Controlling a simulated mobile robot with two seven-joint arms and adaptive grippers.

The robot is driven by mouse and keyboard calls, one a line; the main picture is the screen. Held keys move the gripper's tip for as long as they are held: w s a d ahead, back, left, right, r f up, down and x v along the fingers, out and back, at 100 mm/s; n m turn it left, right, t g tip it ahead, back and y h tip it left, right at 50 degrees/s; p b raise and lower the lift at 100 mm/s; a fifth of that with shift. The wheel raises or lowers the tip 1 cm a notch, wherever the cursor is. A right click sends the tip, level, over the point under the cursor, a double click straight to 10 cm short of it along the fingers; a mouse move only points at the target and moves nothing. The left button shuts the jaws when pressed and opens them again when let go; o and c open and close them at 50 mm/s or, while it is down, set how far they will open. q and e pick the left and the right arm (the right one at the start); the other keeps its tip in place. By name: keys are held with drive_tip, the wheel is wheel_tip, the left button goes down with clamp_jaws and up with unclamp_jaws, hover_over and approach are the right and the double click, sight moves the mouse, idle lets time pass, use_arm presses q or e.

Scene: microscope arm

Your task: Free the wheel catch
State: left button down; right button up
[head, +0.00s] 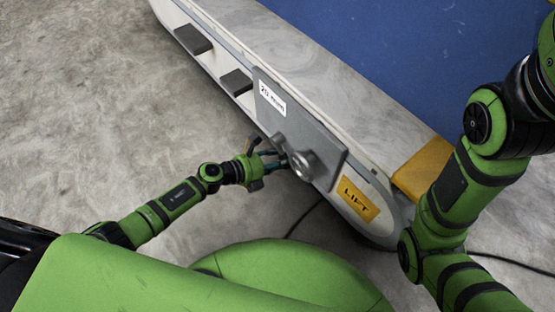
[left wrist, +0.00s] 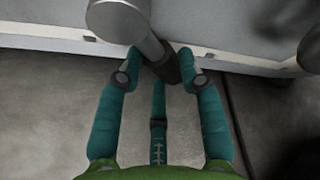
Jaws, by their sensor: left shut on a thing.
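A grey plate (head: 285,118) with a white label is fixed to the side of the table-like unit. A round grey metal fitting (head: 303,166) stands out from its lower right part; I take it for the wheel catch. My left gripper (head: 273,161) is at this fitting, just left of it. In the left wrist view, the gripper's teal fingers (left wrist: 161,62) are shut around the dark end of a grey handle (left wrist: 148,35). Whether this handle is the catch itself or a part beside it is not clear. My right gripper is outside both views.
A yellow LIFT label (head: 357,199) is right of the plate. Two dark blocks, one higher (head: 193,39) and one lower (head: 236,82), project from the unit's side. A blue surface (head: 400,45) lies on top. Cables cross the floor near the right end; the left floor is clear.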

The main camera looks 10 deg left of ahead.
use_arm(q)
drive_tip(key=c, duration=0.8)
unclamp_jaws()
drive_tip(key=shift+w, duration=0.1)
drive_tip(key=shift+o, duration=0.2)
drive_tip(key=v, duration=1.2)
